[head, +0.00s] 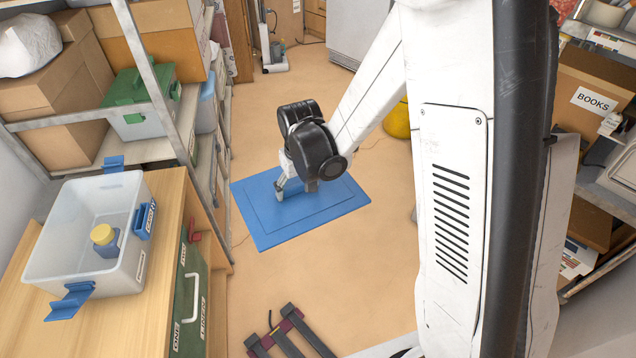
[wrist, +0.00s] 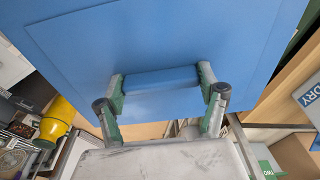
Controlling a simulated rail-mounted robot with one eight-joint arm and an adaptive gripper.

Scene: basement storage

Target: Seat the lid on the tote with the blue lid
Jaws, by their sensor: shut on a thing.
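The blue lid (head: 335,208) hangs flat above the floor in the middle of the head view. My gripper (head: 283,186) is shut on the lid's raised grip at its upper side. In the wrist view the two fingers (wrist: 163,95) close on both ends of a blue bar (wrist: 160,80) on the lid (wrist: 90,50). The clear tote (head: 60,262) with blue latches (head: 72,300) stands open on the wooden bench at the left, apart from the lid. A small container with a yellow cap (head: 103,234) is inside the tote.
A dark rack (head: 285,335) lies on the floor at the front. A shelf with a BOOKS box (head: 590,95) is at the right.

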